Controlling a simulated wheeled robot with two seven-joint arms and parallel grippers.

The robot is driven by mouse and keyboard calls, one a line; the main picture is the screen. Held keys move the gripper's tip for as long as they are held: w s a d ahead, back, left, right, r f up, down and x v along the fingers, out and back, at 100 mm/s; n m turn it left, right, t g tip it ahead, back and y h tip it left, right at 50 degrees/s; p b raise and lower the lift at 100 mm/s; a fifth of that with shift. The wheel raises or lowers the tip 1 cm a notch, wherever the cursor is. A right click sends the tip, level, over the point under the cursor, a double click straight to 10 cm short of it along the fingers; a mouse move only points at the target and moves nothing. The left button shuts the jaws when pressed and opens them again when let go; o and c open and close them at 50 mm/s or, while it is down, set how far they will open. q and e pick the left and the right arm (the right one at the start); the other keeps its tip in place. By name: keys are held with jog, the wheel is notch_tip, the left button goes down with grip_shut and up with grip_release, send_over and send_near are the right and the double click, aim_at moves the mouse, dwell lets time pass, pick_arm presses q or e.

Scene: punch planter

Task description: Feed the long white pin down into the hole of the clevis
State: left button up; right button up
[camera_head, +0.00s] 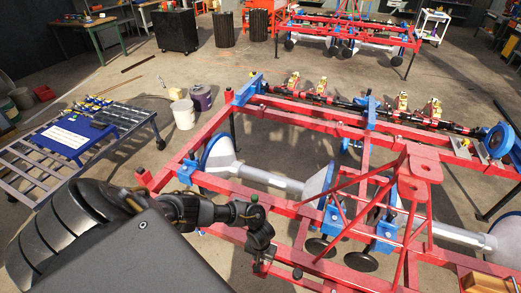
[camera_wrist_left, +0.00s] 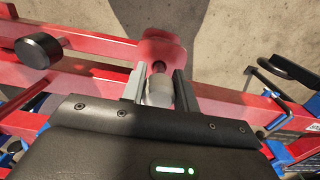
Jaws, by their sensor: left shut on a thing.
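In the left wrist view, my left gripper (camera_wrist_left: 160,88) is shut on the white pin (camera_wrist_left: 158,93), whose pale, thick end shows between the two grey fingers. A red clevis plate (camera_wrist_left: 163,47) with a dark round hole (camera_wrist_left: 158,67) lies just beyond the fingertips. The pin appears close to the hole; I cannot tell whether its tip is in it. In the head view, my left gripper (camera_head: 262,264) points down at the near red beam, and the pin is too small or hidden to make out. My right gripper is not in view.
The red planter frame (camera_head: 285,205) fills the middle and right, with blue brackets and a tall red A-frame (camera_head: 405,190) right of my gripper. A black round knob (camera_wrist_left: 39,50) stands left in the wrist view. A slatted cart (camera_head: 75,150) and buckets (camera_head: 183,113) are at left.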

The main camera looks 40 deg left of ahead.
pick_arm(q)
jog(key=shift+f+b, duration=0.7)
jog(key=shift+f, duration=0.4)
jog(key=o, duration=1.2)
jog(key=shift+c, duration=0.2)
jog(key=shift+r, duration=0.15)
notch_tip(320, 180, up, 11)
jog(key=p, duration=0.3)
jog(key=shift+f, duration=0.2)
